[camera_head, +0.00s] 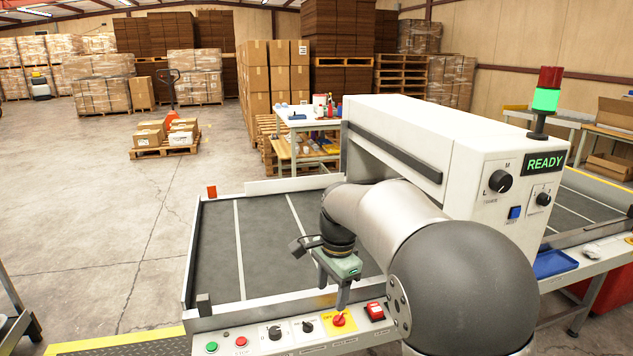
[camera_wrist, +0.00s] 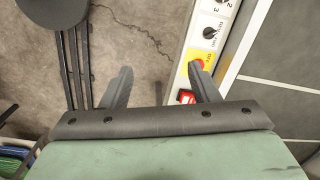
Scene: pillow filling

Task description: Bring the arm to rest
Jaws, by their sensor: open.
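My gripper (camera_head: 333,290) hangs from my arm over the front of the machine's infeed bed (camera_head: 265,250), close to the control panel (camera_head: 290,335). In the wrist view my gripper (camera_wrist: 160,88) has its two dark fingers spread apart, with nothing between them. Past them I see the bare concrete floor and the panel's edge, with a red switch (camera_wrist: 187,97) and a yellow-backed red knob (camera_wrist: 197,65) near the right finger.
The white machine (camera_head: 430,150) shows READY under a lit green stack light (camera_head: 546,100). A blue tray (camera_head: 555,263) lies on the right side. A white worktable (camera_head: 308,122) stands behind. The concrete floor (camera_head: 90,200) at left is mostly open.

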